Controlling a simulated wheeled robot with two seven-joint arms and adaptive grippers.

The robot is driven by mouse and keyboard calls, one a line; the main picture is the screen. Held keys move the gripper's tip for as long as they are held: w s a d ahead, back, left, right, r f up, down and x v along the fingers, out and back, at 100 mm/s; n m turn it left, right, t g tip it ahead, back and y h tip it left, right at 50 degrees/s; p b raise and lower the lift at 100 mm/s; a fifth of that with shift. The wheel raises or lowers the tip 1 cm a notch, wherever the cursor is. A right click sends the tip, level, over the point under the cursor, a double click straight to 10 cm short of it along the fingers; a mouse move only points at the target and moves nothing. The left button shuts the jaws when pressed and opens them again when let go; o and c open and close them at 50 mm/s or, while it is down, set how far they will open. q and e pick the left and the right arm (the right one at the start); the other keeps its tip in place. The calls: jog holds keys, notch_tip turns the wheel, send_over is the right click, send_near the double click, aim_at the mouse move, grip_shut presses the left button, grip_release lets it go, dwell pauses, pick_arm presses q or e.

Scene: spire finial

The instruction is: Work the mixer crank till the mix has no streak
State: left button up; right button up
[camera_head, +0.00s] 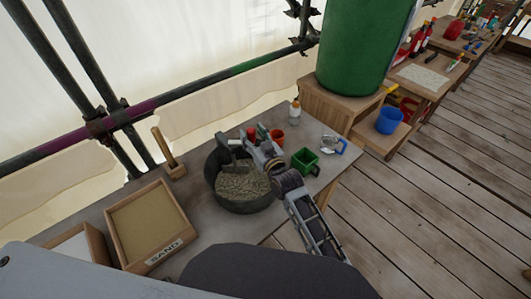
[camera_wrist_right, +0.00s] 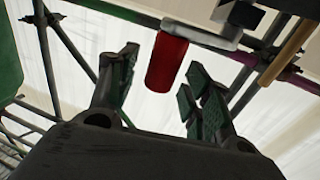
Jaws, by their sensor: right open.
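The mixer is a black tub (camera_head: 245,207) on the bench, holding a grey-beige, grainy mix (camera_head: 240,183). Its surface looks speckled; at this size I cannot tell whether streaks run through it. A grey crank bar (camera_wrist_right: 200,36) shows in the right wrist view with a red handle (camera_wrist_right: 166,62) hanging from it. My right gripper (camera_wrist_right: 160,80) is open, with the red handle between and beyond its fingertips; I see no grip on it. In the head view my right gripper (camera_head: 257,142) is above the tub's far right rim. My left gripper is not in view.
A sand tray (camera_head: 150,225) and a wooden-handled tool (camera_head: 168,155) are left of the tub. To its right are a red-orange cup (camera_head: 277,136), a bottle (camera_head: 294,112), a green container (camera_head: 304,160) and a blue-handled metal item (camera_head: 331,145). A green barrel (camera_head: 360,50) stands behind.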

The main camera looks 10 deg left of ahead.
jog(key=v, duration=1)
jog(key=shift+s+d, duration=0.15)
jog(key=shift+s, duration=0.05)
